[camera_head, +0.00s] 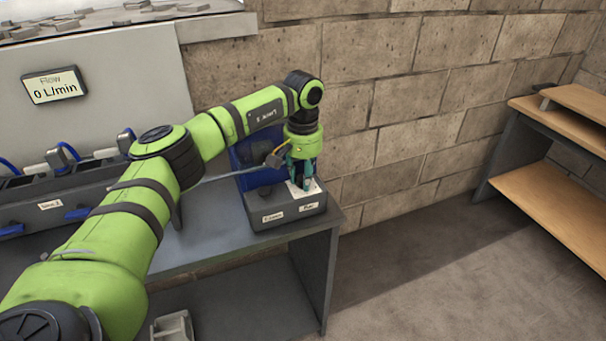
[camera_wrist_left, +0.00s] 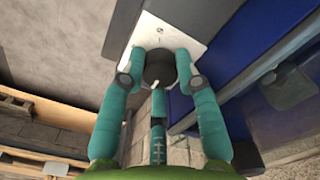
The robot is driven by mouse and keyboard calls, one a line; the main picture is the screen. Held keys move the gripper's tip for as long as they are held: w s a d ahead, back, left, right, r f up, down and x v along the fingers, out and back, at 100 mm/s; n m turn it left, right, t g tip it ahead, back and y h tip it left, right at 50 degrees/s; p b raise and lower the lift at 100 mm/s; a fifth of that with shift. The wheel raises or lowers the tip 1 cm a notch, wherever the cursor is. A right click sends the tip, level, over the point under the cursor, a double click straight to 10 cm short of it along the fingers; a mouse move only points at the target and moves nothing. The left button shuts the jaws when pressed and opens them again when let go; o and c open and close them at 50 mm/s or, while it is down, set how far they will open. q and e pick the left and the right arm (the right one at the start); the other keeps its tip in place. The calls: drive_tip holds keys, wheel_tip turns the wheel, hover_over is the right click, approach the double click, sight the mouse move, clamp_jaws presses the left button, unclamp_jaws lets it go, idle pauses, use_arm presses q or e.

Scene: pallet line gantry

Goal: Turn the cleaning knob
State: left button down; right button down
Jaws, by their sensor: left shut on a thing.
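A dark round knob (camera_wrist_left: 159,68) stands on a white plate (camera_wrist_left: 195,22) in the left wrist view. In the head view the white plate (camera_head: 314,188) is on the right part of a grey control box (camera_head: 290,212). My left gripper (camera_head: 303,183) points down at this plate, and its teal fingers hide most of the knob there. In the wrist view my left gripper (camera_wrist_left: 160,75) is shut around the knob, with fingers on its sides. The labels on the box front are too small to read surely, so I cannot confirm which knob is the cleaning one. My right gripper is out of view.
A blue panel (camera_head: 245,158) stands behind. The box is at the right end of a grey bench (camera_head: 210,240). A flow display (camera_head: 54,86) reads 0 L/min. A wooden shelf (camera_head: 565,195) stands at right.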

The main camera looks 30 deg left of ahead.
use_arm(q)
drive_tip(key=n, duration=0.6)
drive_tip(key=shift+n+p, duration=0.35)
drive_tip(key=shift+n, duration=0.05)
idle(0.4)
drive_tip(key=c, duration=1.2)
unclamp_jaws()
drive_tip(key=shift+o, duration=0.2)
